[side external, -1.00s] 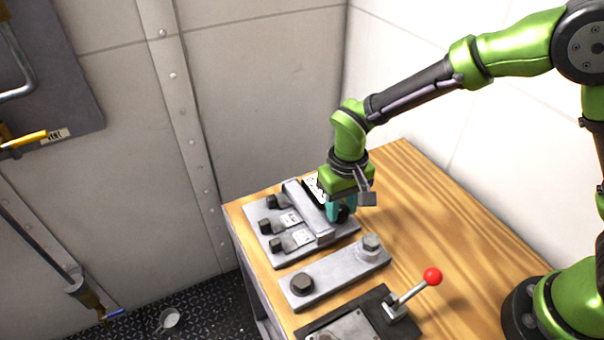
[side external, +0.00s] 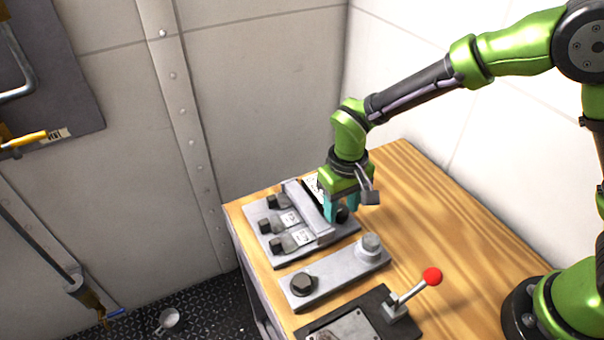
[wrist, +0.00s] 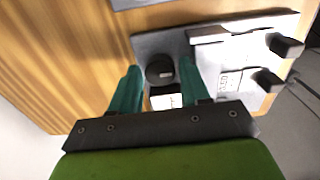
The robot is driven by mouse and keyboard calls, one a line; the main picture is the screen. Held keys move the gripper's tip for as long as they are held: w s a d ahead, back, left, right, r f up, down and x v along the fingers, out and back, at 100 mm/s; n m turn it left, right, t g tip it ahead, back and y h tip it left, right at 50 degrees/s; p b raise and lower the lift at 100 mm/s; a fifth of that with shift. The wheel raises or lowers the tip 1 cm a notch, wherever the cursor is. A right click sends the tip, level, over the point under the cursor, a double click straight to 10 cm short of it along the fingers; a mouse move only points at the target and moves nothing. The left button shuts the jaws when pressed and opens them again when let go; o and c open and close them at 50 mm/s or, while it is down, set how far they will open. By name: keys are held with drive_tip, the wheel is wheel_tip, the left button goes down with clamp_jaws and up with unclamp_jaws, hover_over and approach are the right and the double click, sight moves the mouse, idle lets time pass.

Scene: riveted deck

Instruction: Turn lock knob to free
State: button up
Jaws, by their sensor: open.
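The lock knob (wrist: 160,68) is a round black knob on the grey panel plate (wrist: 146,43); a pale pointer line shows on its top. In the side view the knob (side external: 343,215) is partly hidden by my gripper. My gripper (wrist: 161,69) is open, pointing down, with one teal finger on each side of the knob. The fingers look apart from it, though contact at the tips is hard to tell. A white label (wrist: 166,101) lies beside the knob, partly covered by the gripper body. In the side view my gripper (side external: 341,207) is low over the panel.
A raised grey bar (side external: 308,211) crosses the panel, with several black knobs (side external: 265,226) beyond it. A bolted grey plate (side external: 335,275) and a red-tipped lever (side external: 432,276) stand nearer. The wooden bench top (side external: 440,220) is clear to the right.

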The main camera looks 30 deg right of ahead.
sight(341, 209)
wheel_tip(341, 209, up, 17)
idle(0.4)
drive_tip(key=shift+w, duration=0.1)
